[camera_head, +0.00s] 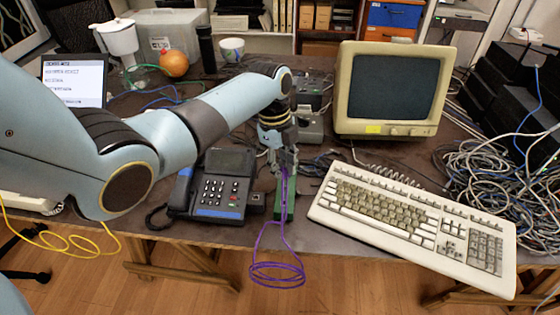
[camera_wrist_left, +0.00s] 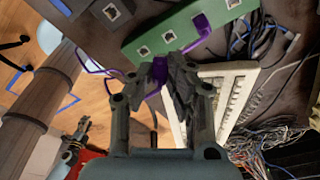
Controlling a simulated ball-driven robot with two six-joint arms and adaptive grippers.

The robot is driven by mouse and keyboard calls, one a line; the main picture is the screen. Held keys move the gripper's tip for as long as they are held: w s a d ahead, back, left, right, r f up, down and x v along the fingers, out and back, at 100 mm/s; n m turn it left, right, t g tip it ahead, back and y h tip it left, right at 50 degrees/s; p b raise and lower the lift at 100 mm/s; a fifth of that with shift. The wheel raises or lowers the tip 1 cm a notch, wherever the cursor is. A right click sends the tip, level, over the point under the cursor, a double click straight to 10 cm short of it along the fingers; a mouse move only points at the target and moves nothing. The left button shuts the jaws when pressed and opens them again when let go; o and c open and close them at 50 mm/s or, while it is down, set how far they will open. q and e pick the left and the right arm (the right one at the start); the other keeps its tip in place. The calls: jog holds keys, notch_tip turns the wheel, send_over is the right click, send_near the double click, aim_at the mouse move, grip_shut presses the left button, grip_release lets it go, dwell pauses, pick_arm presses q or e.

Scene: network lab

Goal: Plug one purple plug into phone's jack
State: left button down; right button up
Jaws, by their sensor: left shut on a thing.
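My left gripper (camera_head: 287,157) is shut on a purple plug (camera_wrist_left: 160,70). The plug's purple cable (camera_head: 277,267) hangs in loops past the table's front edge. The gripper is above a green strip (camera_head: 285,205) with several jacks, whose face shows in the left wrist view (camera_wrist_left: 157,39). Another purple plug (camera_wrist_left: 203,25) shows at the strip. The dark phone (camera_head: 220,186) stands left of the gripper. A small dark box (camera_head: 256,203) with a jack (camera_wrist_left: 113,11) sits between phone and strip. The held plug is apart from that jack.
A beige keyboard (camera_head: 410,220) lies right of the strip, with a monitor (camera_head: 392,90) behind it. Tangled grey cables (camera_head: 500,180) fill the right side. Yellow cable (camera_head: 70,240) hangs at the left front. Open floor shows beyond the table's front edge.

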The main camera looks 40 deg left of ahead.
pick_arm(q)
jog(key=s+a+r+m+g+b, duration=0.15)
jog(key=s+m, duration=0.25)
jog(key=m, duration=0.5)
jog(key=m+b, duration=0.2)
jog(key=b, duration=0.4)
send_over(256, 200)
jog(key=shift+y, duration=0.4)
jog(key=f, duration=0.4)
jog(key=shift+w+a+f, duration=0.3)
jog(key=shift+w+f, duration=0.05)
jog(key=shift+f, duration=0.05)
jog(key=c, duration=2)
grip_release()
jog(key=shift+p, duration=0.3)
grip_shut()
